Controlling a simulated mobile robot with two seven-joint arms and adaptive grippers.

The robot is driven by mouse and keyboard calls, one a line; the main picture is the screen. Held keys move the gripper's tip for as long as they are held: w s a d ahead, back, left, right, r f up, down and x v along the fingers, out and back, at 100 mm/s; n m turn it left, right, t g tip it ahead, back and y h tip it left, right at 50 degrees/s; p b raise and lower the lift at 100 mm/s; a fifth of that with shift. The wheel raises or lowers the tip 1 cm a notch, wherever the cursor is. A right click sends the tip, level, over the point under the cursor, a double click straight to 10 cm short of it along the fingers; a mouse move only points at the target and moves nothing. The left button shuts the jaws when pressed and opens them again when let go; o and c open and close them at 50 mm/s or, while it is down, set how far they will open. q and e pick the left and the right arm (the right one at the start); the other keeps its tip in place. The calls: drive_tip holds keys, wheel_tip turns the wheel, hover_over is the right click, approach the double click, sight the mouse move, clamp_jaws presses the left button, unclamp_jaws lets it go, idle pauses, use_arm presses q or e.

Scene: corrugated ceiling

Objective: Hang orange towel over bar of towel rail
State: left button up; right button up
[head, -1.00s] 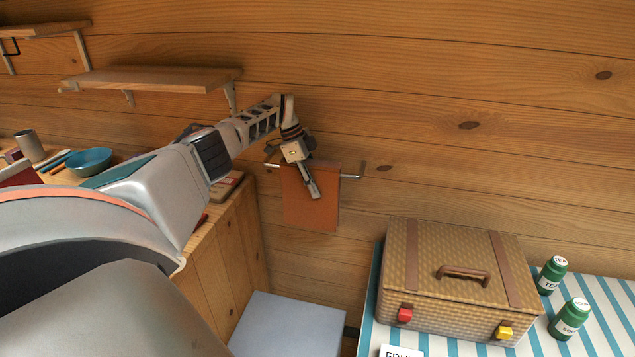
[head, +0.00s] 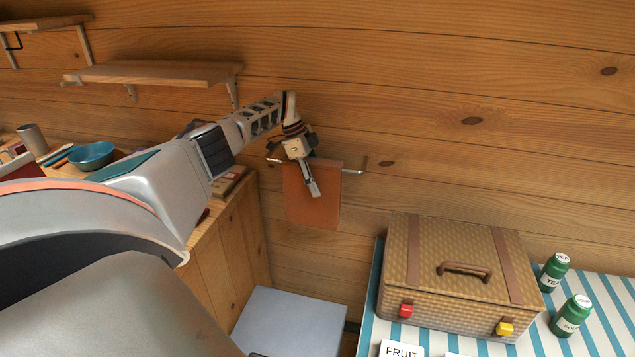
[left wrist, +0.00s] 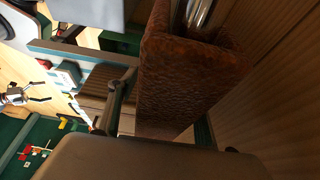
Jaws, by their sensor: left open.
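The orange towel (head: 322,208) hangs over the bar of the towel rail (head: 355,170) on the wooden wall, with a front layer hanging below the bar. My left gripper (head: 313,190) is in front of the towel, fingers pointing down, and is open. In the left wrist view the towel (left wrist: 185,85) is close beside the fingers, and a shiny metal bar (left wrist: 200,12) shows at its fold. Whether a finger touches the cloth I cannot tell. My right gripper (left wrist: 40,98) shows small at the left of the wrist view, its fingers apart and empty.
A wicker basket (head: 455,255) and green jars (head: 570,315) stand on a striped table at the right. A wooden counter with a teal bowl (head: 92,155) is at the left, below a wall shelf (head: 150,74). A pale block (head: 290,320) stands below the towel.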

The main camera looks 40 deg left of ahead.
use_arm(q)
drive_tip(key=v, duration=1.2)
drive_tip(key=shift+s+f, duration=0.1)
